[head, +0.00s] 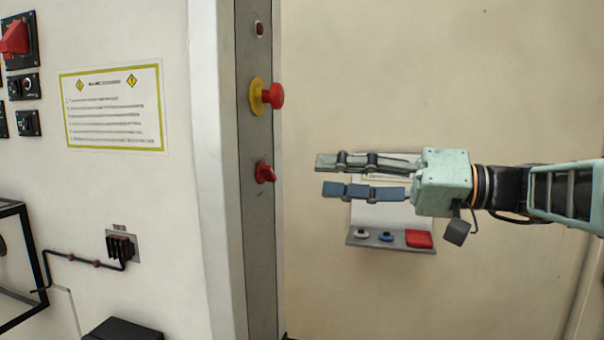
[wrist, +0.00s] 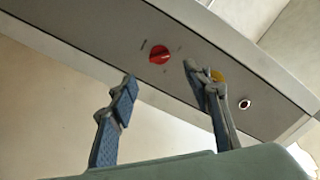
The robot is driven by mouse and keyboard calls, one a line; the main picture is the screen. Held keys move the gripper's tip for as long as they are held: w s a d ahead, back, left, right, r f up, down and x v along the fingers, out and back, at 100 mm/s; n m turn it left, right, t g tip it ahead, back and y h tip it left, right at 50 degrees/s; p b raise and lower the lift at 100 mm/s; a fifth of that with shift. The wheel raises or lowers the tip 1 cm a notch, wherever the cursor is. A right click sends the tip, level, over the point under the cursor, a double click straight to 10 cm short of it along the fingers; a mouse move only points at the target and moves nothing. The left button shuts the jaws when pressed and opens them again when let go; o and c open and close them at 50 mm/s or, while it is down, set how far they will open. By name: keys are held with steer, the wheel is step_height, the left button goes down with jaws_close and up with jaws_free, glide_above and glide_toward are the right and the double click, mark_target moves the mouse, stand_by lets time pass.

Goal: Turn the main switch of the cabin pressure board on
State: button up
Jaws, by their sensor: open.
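A red rotary knob (head: 265,173) sits on a grey upright panel (head: 262,230), below a red mushroom button (head: 272,96) on a yellow base. My gripper (head: 327,175) is open and empty to the right of the knob, its fingers pointing at the panel, with a gap between. In the wrist view the red knob (wrist: 159,54) shows beyond and between the fingertips of my gripper (wrist: 160,80), not touched. The right finger partly hides the yellow base (wrist: 217,76). I cannot read the marks beside the knob. Another red switch (head: 15,38) is at the far upper left.
A small round fitting (head: 260,29) is high on the panel. A notice (head: 114,107) and a small black fitting (head: 121,247) are on the left wall. Behind my gripper, a grey ledge (head: 350,243) carries a red button (head: 419,239) and smaller ones.

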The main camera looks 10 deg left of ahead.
mark_target(274, 174)
steer(key=a, duration=0.5)
steer(key=a+p, duration=0.1)
steer(key=a, duration=0.2)
steer(key=shift+w+a, duration=0.3)
steer(key=shift+a, duration=0.05)
steer(key=c, duration=1.2)
steer(key=shift+o, duration=0.2)
